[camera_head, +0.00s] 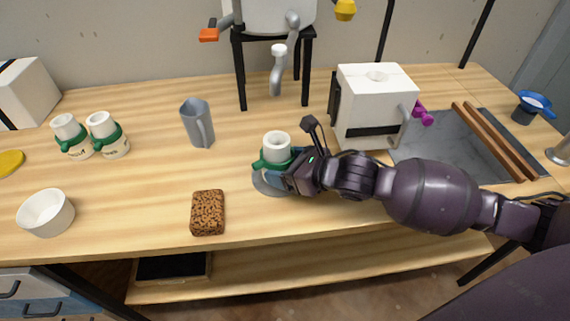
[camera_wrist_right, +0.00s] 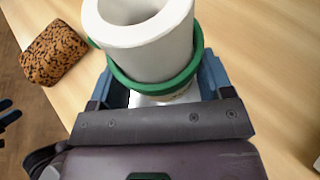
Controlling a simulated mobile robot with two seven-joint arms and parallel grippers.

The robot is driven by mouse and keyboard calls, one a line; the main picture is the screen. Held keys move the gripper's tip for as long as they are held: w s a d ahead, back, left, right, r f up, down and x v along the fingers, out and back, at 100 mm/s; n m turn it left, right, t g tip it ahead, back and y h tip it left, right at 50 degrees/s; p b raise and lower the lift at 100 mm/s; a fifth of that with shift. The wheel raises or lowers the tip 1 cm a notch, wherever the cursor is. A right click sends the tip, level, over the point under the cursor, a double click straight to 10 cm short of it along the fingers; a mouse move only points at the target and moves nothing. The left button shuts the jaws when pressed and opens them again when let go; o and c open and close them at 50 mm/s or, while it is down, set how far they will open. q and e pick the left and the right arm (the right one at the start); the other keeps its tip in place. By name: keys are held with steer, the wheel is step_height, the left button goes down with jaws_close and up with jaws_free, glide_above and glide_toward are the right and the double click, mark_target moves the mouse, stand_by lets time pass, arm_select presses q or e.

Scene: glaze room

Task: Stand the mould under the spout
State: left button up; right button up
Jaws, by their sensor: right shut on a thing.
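The mould is a white hollow cylinder with a green band (camera_head: 277,146); it stands upright at the middle front of the table, over a grey round disc (camera_head: 268,186). My right gripper (camera_head: 280,172) is shut on this mould from the right. In the right wrist view the mould (camera_wrist_right: 145,30) sits between the blue fingers, its open top showing. Whether its base touches the disc is hidden by the gripper. Two similar moulds (camera_head: 70,137) (camera_head: 107,134) stand at the left.
A brown sponge (camera_head: 207,212) lies front left of the mould, and a grey jug (camera_head: 197,124) stands behind left. A white bowl (camera_head: 46,212) is far left. Table between jug and stand is clear.

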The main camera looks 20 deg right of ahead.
steer(key=o, duration=1)
steer(key=shift+s+d+r, duration=0.1)
steer(key=shift+s+r, duration=0.05)
steer(key=shift+r, duration=0.05)
steer(key=p+v, duration=0.2)
steer(key=v, duration=0.8)
steer(key=shift+s+d+r, duration=0.1)
steer(key=shift+s+d, duration=0.1)
steer(key=shift+s, duration=0.05)
steer(key=shift+s+d+r+p, duration=0.1)
steer(key=shift+s+d+p, duration=0.1)
steer(key=shift+s+p, duration=0.15)
steer(key=shift+s, duration=0.1)
